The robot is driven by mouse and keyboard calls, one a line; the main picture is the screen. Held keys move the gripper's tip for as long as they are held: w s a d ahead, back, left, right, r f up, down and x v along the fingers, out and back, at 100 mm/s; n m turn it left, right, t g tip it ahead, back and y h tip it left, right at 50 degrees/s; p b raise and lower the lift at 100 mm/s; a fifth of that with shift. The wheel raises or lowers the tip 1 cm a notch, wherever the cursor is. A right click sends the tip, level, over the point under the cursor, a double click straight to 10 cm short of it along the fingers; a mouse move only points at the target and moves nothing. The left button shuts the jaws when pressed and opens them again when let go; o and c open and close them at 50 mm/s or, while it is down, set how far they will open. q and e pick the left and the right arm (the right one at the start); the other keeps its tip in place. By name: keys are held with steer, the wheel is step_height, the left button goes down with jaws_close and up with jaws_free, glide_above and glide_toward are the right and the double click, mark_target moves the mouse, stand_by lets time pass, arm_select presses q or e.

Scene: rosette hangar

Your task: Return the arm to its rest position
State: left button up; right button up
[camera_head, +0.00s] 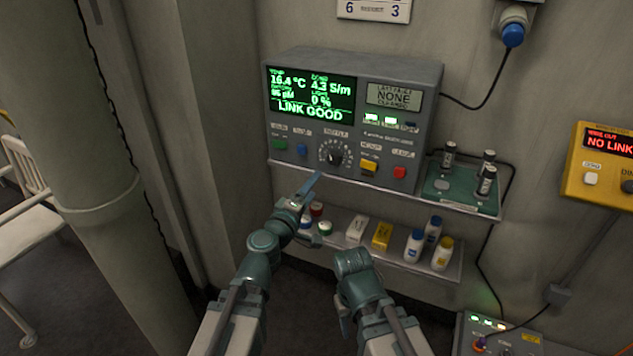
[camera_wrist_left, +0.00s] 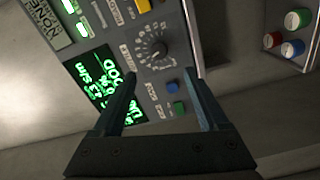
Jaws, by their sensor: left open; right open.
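My left arm reaches in from the bottom of the head view. Its gripper (camera_head: 306,190) is in front of the lower edge of the grey instrument panel (camera_head: 408,135), near the dial (camera_head: 335,153). In the left wrist view my left gripper (camera_wrist_left: 160,80) is open and empty, its two fingers apart with the panel's dial (camera_wrist_left: 154,50) and buttons beyond them. I cannot tell whether a finger touches the panel. My right arm (camera_head: 362,285) is bent in front of the lower shelf.
The lower shelf (camera_head: 452,273) holds several bottles and boxes, close to both arms. A green tray (camera_head: 462,196) with dark vials is to the right of the panel. A thick pipe (camera_head: 95,190) stands at left. A yellow box (camera_head: 597,190) is on the right wall.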

arm_select(q)
steer(key=s+d+f+m+g, duration=0.1)
steer(key=s+f+m+g, duration=0.35)
steer(key=f, duration=0.25)
steer(key=s+d+f+m+g, duration=0.1)
steer(key=s+f+m+g, duration=0.35)
steer(key=f+m, duration=0.2)
steer(key=s+a+f+g+y, duration=0.65)
steer(key=s+a+f, duration=0.2)
steer(key=a, duration=0.35)
steer(key=s+d+r+m+g+y+p, duration=0.1)
steer(key=s+d+r+m+g+p, duration=0.1)
steer(key=s+d+r+m+p, duration=0.2)
steer(key=s+d+r+p, duration=0.3)
steer(key=d+r+p, duration=0.3)
steer(key=r, duration=0.1)
steer(key=shift+p, duration=0.4)
arm_select(e)
step_height(320, 180, up, 11)
steer(key=shift+s, duration=0.45)
arm_select(q)
steer(key=shift+s, duration=0.1)
arm_select(e)
steer(key=shift+a+f, duration=0.1)
